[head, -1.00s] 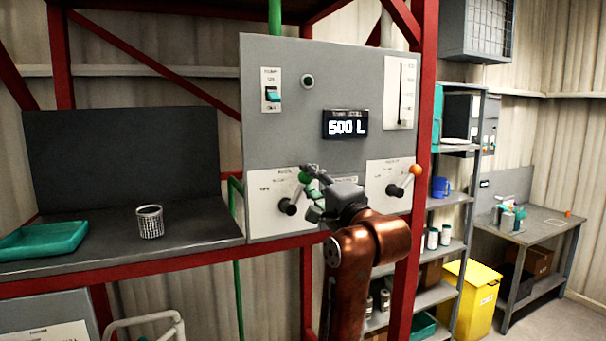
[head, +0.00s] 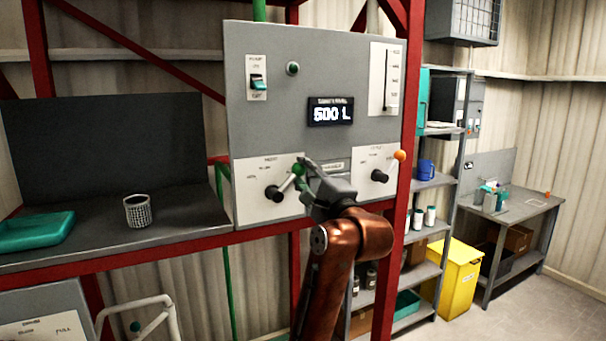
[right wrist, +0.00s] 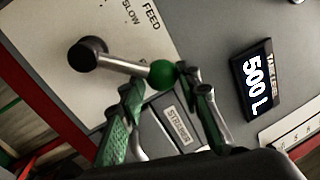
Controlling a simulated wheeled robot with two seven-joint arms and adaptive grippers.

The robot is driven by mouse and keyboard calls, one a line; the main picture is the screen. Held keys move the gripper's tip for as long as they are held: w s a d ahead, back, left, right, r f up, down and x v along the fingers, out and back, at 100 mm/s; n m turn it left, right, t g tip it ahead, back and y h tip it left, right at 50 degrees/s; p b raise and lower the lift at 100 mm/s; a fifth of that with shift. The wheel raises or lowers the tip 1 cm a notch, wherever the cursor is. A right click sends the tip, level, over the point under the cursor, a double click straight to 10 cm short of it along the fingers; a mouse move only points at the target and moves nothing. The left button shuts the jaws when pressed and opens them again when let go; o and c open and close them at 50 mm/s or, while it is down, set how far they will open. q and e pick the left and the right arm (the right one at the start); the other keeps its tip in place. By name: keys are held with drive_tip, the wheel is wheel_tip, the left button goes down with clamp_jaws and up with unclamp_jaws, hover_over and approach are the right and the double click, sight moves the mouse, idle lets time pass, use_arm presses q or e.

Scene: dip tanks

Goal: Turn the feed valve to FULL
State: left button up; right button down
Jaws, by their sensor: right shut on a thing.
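The feed valve is a black hub (head: 272,192) on a white plate (head: 250,212), with a metal lever tilted up and right to a green ball knob (head: 299,169). In the right wrist view, the green knob (right wrist: 162,73) sits between the fingertips of my right gripper (right wrist: 159,82), which is shut on it. The words FEED and SLOW are readable on the plate there; the FULL mark cannot be made out. In the head view, my right gripper (head: 303,178) covers the plate's right edge. My left gripper is out of view.
A second valve with an orange knob (head: 400,155) is close to the right of my gripper. The display (head: 331,112) reads 500 L. A red frame post (head: 409,110) stands beside the panel. A mesh cup (head: 138,211) and green tray (head: 35,231) are on the left bench.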

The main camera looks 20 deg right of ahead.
drive_tip(key=shift+a+f, duration=0.1)
drive_tip(key=shift+a, duration=0.1)
drive_tip(key=c, duration=1.9)
unclamp_jaws()
drive_tip(key=o, duration=0.5)
drive_tip(key=shift+a, duration=0.1)
drive_tip(key=shift+d, duration=0.2)
drive_tip(key=s+f, duration=0.2)
drive_tip(key=s, duration=0.9)
drive_tip(key=shift+s+d+f, duration=0.15)
drive_tip(key=shift+s+d, duration=0.05)
drive_tip(key=shift+s, duration=0.2)
